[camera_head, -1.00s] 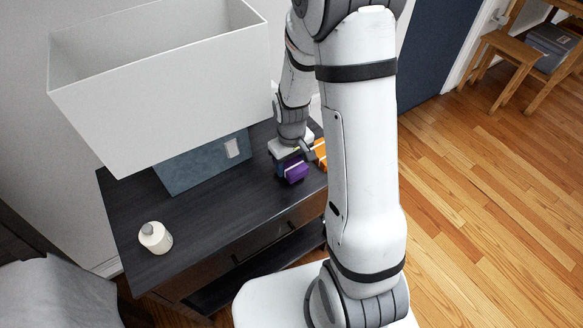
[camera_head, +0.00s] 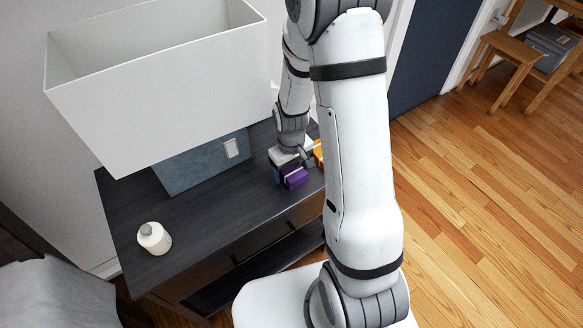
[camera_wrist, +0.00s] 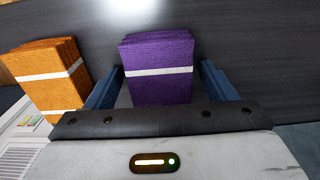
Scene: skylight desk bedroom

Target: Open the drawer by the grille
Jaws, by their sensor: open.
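A dark nightstand (camera_head: 205,225) stands below the lamp. Its drawer front (camera_head: 292,216) faces the lower right, above an open shelf, and looks shut; part of it is behind my arm. My gripper (camera_head: 292,158) is low over the far right of the nightstand top, at a purple folded bundle (camera_head: 295,178). In the wrist view my gripper (camera_wrist: 162,70) is open, with blue fingers on both sides of the purple bundle (camera_wrist: 160,85), which has a white band. Gaps show beside the bundle.
An orange banded bundle (camera_wrist: 45,75) lies left of my gripper in the wrist view. A large white lampshade (camera_head: 165,95) over a blue-grey base (camera_head: 200,165) and a white bottle (camera_head: 154,238) occupy the nightstand top. Wooden floor (camera_head: 480,220) is clear at right.

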